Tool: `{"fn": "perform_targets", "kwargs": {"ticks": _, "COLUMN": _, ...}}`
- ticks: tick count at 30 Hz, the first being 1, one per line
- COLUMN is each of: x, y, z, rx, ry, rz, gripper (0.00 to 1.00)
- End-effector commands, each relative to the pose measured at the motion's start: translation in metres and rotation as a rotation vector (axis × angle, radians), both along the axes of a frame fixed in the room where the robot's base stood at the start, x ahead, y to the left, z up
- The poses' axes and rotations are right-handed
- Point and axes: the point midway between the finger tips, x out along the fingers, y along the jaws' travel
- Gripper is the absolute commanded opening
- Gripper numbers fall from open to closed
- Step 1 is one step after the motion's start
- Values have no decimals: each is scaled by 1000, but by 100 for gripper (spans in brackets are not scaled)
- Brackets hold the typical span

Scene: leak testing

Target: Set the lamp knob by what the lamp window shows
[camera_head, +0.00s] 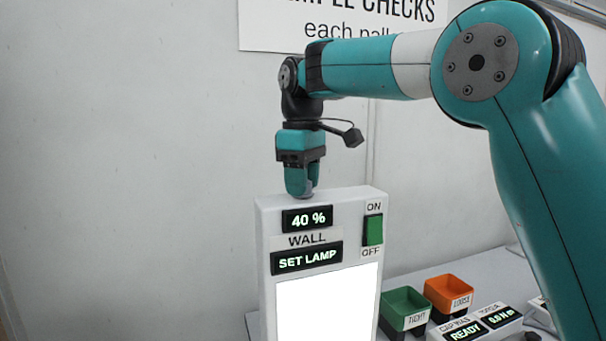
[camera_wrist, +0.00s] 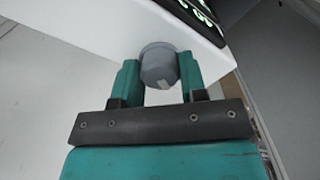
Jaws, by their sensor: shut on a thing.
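The white lamp box (camera_head: 265,235) stands upright with a bright lit panel (camera_head: 328,305) on its front. Its upper window (camera_head: 307,218) reads "40 %", and the lower window (camera_head: 307,259) reads "SET LAMP", with the label "WALL" between them. The grey lamp knob (camera_wrist: 158,66) sits on the top of the box. My gripper (camera_head: 302,190) points down from above and is shut on the knob, with a teal finger on each side. In the wrist view my gripper (camera_wrist: 158,80) shows the knob between its fingers. The knob's pointer or marks cannot be made out.
A green ON/OFF switch (camera_head: 373,230) is on the box's right front. A green bin (camera_head: 404,301) labelled "TIGHT", an orange bin (camera_head: 448,289) labelled "LOOSE" and small displays (camera_head: 466,331) reading "READY" and "0.0 N m" stand at the right. The wall is behind.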

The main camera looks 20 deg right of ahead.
Motion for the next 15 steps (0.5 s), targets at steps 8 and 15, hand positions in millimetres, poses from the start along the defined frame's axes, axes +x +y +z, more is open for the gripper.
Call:
{"fn": "perform_targets", "kwargs": {"ticks": 8, "x": 0, "y": 0, "z": 1, "rx": -1, "ry": 1, "rz": -139, "gripper": 15}}
{"fn": "perform_targets", "kwargs": {"ticks": 15, "x": 0, "y": 0, "z": 0, "rx": -1, "ry": 1, "rz": -190, "gripper": 15}}
